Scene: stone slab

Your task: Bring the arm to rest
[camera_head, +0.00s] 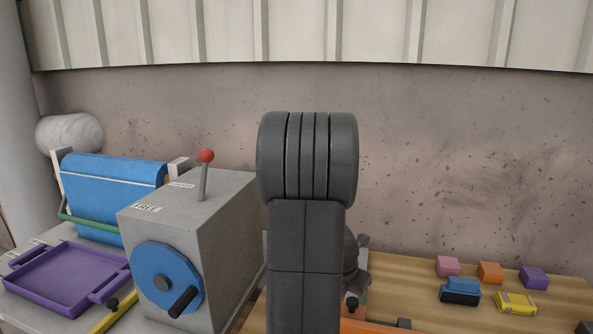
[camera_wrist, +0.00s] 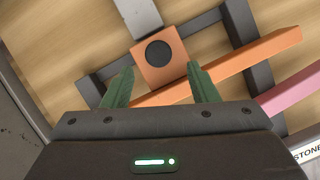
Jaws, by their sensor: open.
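My gripper (camera_wrist: 160,88) is open in the wrist view, with two green fingers spread apart. Between and beyond the fingertips is an orange block with a black round knob (camera_wrist: 159,54); I cannot tell if the fingers touch it. In the head view my dark grey arm (camera_head: 307,200) stands upright in the middle and hides most of what is behind it. My gripper's fingers do not show in the head view.
A grey box with a blue crank wheel (camera_head: 165,283) and red-knobbed lever stands left, beside a purple tray (camera_head: 62,276). Small blocks, including a purple one (camera_head: 533,277), sit on the wooden top at right. Orange (camera_wrist: 245,58) and pink (camera_wrist: 290,88) bars lie near my gripper.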

